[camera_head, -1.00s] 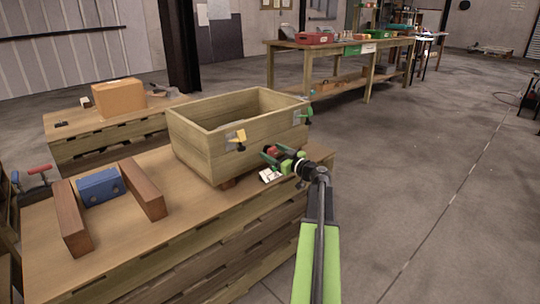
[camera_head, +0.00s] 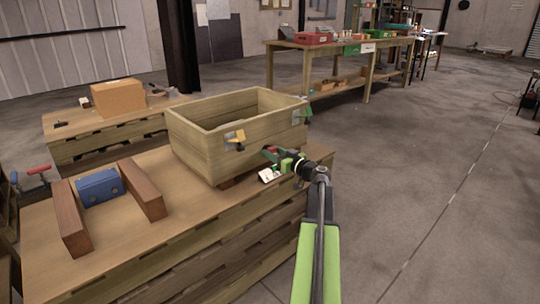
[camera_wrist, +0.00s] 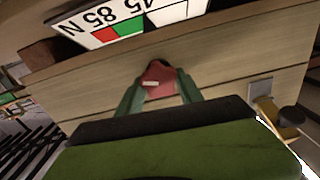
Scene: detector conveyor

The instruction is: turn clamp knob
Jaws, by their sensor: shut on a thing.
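A red knob with a pale mark (camera_wrist: 158,82) is on the front of a wooden crate (camera_head: 200,150), seen in the wrist view. My gripper (camera_wrist: 160,92), with green fingers, is shut on the knob, one finger on each side. In the head view my gripper (camera_head: 280,156) is at the crate's right front side, and the knob is mostly hidden there. A white card with black digits and red and green patches (camera_wrist: 125,25) is close to the knob; it also shows in the head view (camera_head: 268,174).
A yellow latch with a dark ball end (camera_wrist: 290,118) is beside my gripper on the crate; it also shows in the head view (camera_head: 237,138). A green latch (camera_head: 305,114) is at the crate's right. A blue block (camera_head: 100,187) lies between brown bars.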

